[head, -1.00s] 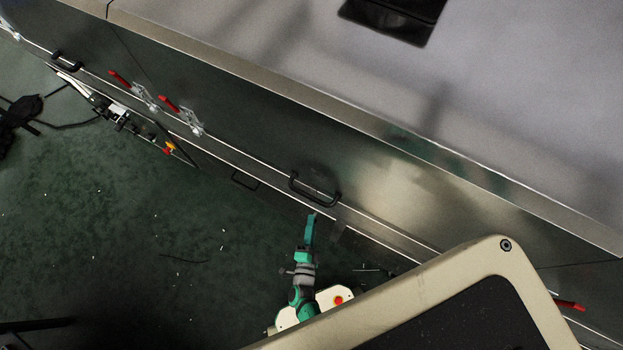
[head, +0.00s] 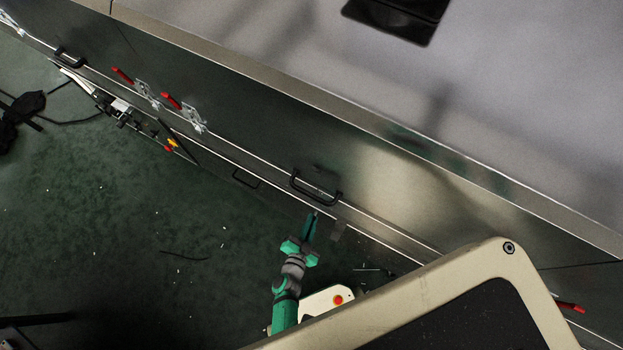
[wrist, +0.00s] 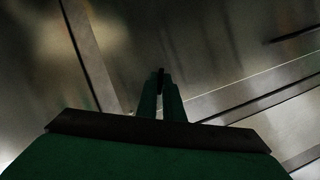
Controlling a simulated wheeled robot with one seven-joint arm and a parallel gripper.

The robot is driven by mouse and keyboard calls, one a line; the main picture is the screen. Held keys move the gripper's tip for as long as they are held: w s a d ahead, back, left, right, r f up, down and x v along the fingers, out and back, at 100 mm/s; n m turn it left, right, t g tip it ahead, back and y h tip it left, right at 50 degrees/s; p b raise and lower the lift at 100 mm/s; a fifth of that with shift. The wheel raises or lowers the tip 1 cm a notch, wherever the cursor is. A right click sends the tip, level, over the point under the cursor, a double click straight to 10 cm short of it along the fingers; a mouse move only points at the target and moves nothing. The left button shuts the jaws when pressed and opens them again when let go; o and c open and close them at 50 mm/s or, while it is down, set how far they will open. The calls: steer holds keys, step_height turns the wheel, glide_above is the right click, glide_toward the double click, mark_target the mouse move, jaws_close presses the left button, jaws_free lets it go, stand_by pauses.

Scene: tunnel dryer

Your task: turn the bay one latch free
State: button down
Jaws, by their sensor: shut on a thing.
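My gripper (head: 314,213) reaches up to the lower front of the long metal dryer, just below a black bar handle (head: 315,190). In the wrist view its two green fingers (wrist: 161,90) are close together, shut on a small dark piece (wrist: 160,74) that shows between the tips. This piece seems to be the bay one latch; its shape and how far it is turned are mostly hidden by the fingers. In the head view the latch cannot be made out at the fingertips.
Red-handled clamps (head: 172,101) sit on the dryer's side at left, and another red handle (head: 570,307) shows at lower right. A black bar handle (head: 70,57) is at far left. Cables and a black object (head: 22,108) lie on the green floor (head: 130,220).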

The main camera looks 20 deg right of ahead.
steer(key=shift+w+r+n+g+h, duration=0.15)
steer(key=shift+n+g+h, duration=0.7)
steer(key=shift+n, duration=0.85)
steer(key=shift+g, duration=0.25)
steer(key=c, duration=1.9)
jaws_free()
steer(key=shift+a, duration=0.15)
steer(key=v, duration=1)
steer(key=shift+s+a+r, duration=0.15)
steer(key=shift+s+r, duration=0.1)
